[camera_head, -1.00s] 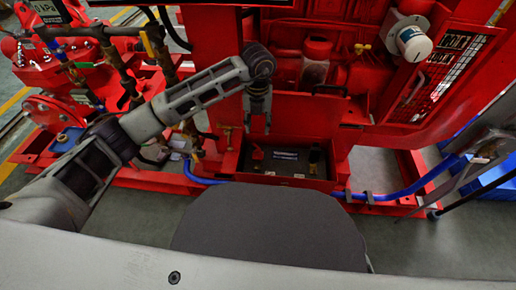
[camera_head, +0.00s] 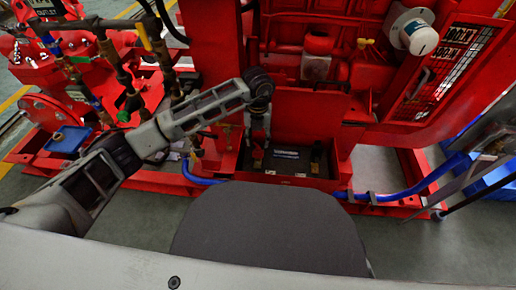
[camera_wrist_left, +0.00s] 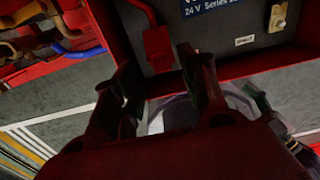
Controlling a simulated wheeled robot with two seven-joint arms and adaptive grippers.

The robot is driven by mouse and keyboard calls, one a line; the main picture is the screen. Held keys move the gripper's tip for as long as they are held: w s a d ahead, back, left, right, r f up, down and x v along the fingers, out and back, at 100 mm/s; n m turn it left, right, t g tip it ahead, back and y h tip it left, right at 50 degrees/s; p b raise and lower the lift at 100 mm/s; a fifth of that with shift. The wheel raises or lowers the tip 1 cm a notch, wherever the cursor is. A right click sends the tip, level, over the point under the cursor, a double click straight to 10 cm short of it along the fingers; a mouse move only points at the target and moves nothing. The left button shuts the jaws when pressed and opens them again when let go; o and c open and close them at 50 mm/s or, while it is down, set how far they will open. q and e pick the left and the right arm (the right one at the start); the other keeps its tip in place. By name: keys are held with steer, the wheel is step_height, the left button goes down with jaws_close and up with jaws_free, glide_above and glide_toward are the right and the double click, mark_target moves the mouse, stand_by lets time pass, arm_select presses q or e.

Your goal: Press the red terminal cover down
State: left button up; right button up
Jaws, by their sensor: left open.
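The red terminal cover (camera_wrist_left: 158,48) shows in the left wrist view on top of a dark battery (camera_wrist_left: 222,48), with a red cable running up from it. The battery also shows in the head view (camera_head: 290,166), in a red tray, with a blue label. My left gripper (camera_head: 258,150) points down at the battery's left end. In the wrist view its two fingers (camera_wrist_left: 163,82) are apart, with the cover just beyond and between the tips. I cannot tell whether they touch it. In the head view the fingers largely hide the cover. My right gripper is not in view.
A brass-coloured terminal (camera_wrist_left: 279,17) sits at the battery's other end. Red engine panels (camera_head: 310,115) rise behind the battery, and pipes (camera_head: 120,70) stand at left. A blue hose (camera_head: 400,193) runs along the front.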

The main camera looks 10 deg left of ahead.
mark_target(258, 150)
arm_select(q)
steer(key=shift+f+b, duration=0.9)
steer(key=shift+f, duration=1.75)
jaws_close()
